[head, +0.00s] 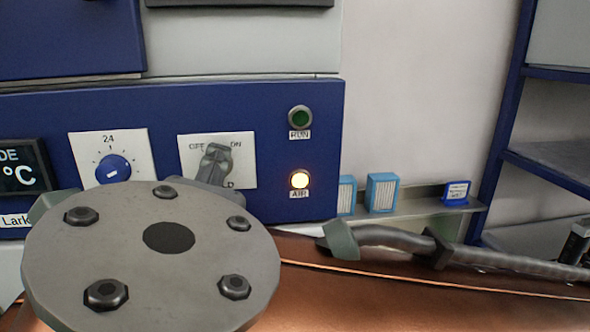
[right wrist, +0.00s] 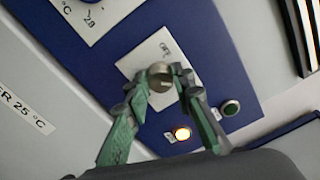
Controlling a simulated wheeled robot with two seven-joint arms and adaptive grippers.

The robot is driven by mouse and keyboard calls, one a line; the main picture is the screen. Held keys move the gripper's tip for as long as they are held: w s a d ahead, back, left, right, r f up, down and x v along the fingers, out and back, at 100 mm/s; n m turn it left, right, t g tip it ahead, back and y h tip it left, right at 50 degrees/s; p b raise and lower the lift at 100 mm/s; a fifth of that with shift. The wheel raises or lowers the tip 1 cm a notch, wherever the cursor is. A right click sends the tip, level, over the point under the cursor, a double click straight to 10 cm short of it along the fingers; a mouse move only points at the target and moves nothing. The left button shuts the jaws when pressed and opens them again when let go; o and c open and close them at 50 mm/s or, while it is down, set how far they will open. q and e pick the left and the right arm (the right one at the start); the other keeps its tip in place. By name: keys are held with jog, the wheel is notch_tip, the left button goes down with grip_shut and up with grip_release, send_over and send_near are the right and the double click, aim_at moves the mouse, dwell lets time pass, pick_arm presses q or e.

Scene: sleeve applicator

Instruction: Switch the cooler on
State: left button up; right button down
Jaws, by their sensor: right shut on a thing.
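The rotary switch sits on a white plate (head: 245,172) on the blue panel, with OFF at the upper left, ON at the upper right and a partly hidden label at the lower right. In the right wrist view, the round metal switch knob (right wrist: 158,73) is between the green-sided fingers of my right gripper (right wrist: 163,86), which is shut on it. The switch's setting is hard to tell behind the fingers. The green RUN lamp (head: 300,118) looks dark; the AIR lamp (head: 300,180) glows yellow. My left gripper is not in view.
A large round bolted grey plate (head: 120,270) fills the lower left foreground, hiding the panel's lower part. A dial (head: 113,169) and a display (head: 22,168) are left of the switch. A grey tube-like thing (head: 400,240) extends right above the copper-coloured surface (head: 400,308).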

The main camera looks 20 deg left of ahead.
jog(key=c, duration=1.7)
grip_release()
jog(key=shift+o, duration=0.2)
